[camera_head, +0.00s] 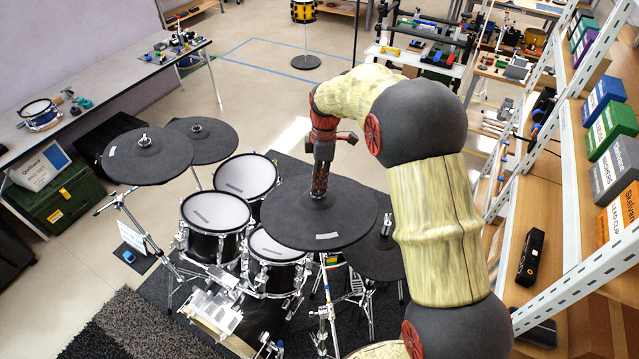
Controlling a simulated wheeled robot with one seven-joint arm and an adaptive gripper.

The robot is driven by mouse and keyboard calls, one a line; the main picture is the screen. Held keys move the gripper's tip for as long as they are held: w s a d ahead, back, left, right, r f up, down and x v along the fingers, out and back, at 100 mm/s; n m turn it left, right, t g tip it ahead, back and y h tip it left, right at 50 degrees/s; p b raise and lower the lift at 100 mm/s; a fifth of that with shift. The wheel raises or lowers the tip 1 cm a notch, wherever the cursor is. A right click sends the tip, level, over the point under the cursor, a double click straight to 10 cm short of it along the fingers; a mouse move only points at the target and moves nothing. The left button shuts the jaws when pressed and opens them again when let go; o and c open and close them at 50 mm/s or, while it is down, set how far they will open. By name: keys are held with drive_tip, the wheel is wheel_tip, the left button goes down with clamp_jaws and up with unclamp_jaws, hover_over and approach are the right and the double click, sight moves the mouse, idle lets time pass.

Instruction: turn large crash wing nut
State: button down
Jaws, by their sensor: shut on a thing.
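My gripper (319,192) points straight down at the centre of a large dark grey cymbal pad (318,225) in the middle of the head view. Its fingers are closed around the small fastener at the pad's centre, taken as the large crash wing nut. The nut itself is hidden by the fingers. The pad lies nearly flat on its stand, with a light label near its front edge. My arm comes down from the right side, over the right part of the kit.
Another pad (375,262) sits to the right, partly behind my arm, with its nut (387,222) upright. Two more pads (147,160) (205,150) stand at left. White-headed drums (216,212) stand close by. Shelves with boxes (603,96) line the right side.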

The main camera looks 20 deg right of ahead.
drive_tip(key=shift+w+d+r+n, duration=0.1)
drive_tip(key=shift+d+n, duration=0.1)
drive_tip(key=shift+n, duration=0.2)
drive_tip(key=c, duration=2.2)
unclamp_jaws()
drive_tip(key=shift+d, duration=0.2)
drive_tip(key=shift+o, duration=1.1)
drive_tip(key=shift+a, duration=0.2)
wheel_tip(320, 180, up, 12)
drive_tip(key=w+d, duration=0.1)
drive_tip(key=shift+w+d, duration=0.15)
drive_tip(key=shift+d, duration=0.1)
